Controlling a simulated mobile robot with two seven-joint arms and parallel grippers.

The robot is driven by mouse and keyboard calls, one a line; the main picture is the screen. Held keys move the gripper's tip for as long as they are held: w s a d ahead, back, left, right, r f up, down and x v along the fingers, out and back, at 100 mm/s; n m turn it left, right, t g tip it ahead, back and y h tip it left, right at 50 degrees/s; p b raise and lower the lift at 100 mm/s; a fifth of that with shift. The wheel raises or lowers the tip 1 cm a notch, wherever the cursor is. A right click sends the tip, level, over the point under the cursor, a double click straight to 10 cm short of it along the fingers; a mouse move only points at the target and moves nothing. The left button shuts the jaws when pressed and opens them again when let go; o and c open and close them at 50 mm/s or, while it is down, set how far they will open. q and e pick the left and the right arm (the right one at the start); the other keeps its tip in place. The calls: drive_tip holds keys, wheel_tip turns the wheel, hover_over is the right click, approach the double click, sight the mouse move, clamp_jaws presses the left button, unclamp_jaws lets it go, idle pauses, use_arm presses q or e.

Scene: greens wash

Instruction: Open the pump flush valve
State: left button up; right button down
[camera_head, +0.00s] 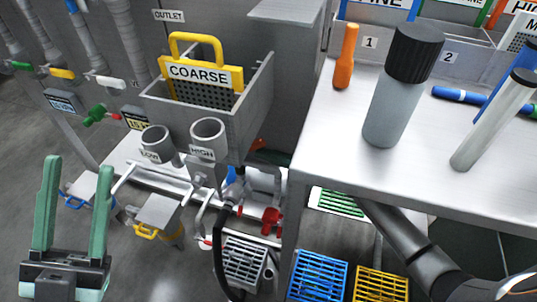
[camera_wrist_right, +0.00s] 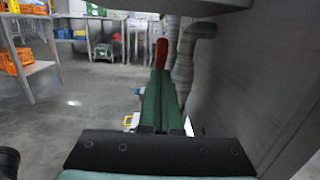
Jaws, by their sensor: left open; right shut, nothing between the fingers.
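A red valve (camera_head: 271,218) sits on the piping below the grey tank, beside the table leg. I cannot tell by a label whether it is the pump flush valve. In the right wrist view a red-orange handle-like part (camera_wrist_right: 162,50) stands just beyond my right gripper (camera_wrist_right: 162,74); I cannot tell whether they touch. The right gripper's green fingers are shut with nothing between them. My left gripper (camera_head: 77,167) is open and empty at the lower left, away from the red valve.
The grey tank (camera_head: 262,88) holds a yellow-handled COARSE screen (camera_head: 203,74). The table (camera_head: 330,150) carries a grey bottle (camera_head: 392,110) and an orange-handled tool (camera_head: 345,62). Blue (camera_head: 318,278) and yellow (camera_head: 380,285) crates stand below. A grey wall (camera_wrist_right: 255,75) is close on the right in the wrist view.

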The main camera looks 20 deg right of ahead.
sight(261, 138)
drive_tip(key=shift+r, duration=0.3)
drive_tip(key=shift+w+a+r, duration=0.2)
drive_tip(key=shift+a+r, duration=0.1)
drive_tip(key=shift+r, duration=0.3)
drive_tip(key=shift+w+a+r, duration=0.2)
drive_tip(key=shift+a+r, duration=0.05)
drive_tip(key=shift+r, duration=0.35)
drive_tip(key=shift+w+a+r, duration=0.3)
drive_tip(key=shift+a+r, duration=0.2)
drive_tip(key=shift+r, duration=0.1)
drive_tip(key=shift+w+a+r, duration=0.3)
drive_tip(key=shift+a+r, duration=0.15)
drive_tip(key=shift+r, duration=0.1)
